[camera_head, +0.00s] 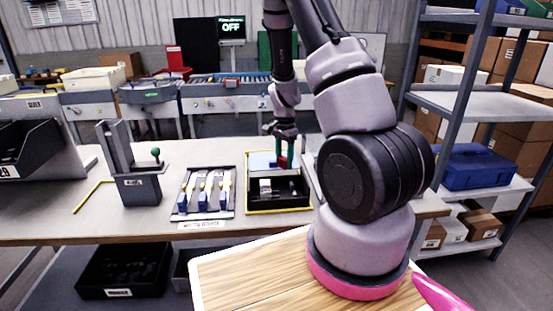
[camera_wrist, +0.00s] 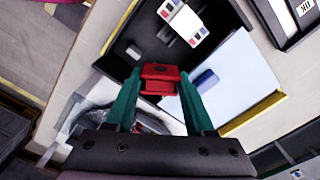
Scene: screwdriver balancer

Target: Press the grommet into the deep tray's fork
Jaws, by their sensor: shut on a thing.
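My gripper (camera_wrist: 158,88) has green fingers and is shut on a small red part (camera_wrist: 160,74), which looks like the grommet. The red part also shows in the head view (camera_head: 282,162), held above the back of the black deep tray (camera_head: 279,207). In the wrist view the black tray (camera_wrist: 128,48) lies beyond and around the fingertips. A white block with coloured marks (camera_wrist: 184,22) lies in it. I cannot clearly make out the fork, and I cannot tell whether the red part touches anything below.
A pale blue panel (camera_wrist: 235,78) with a small blue piece (camera_wrist: 205,79) lies right of the fingers.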

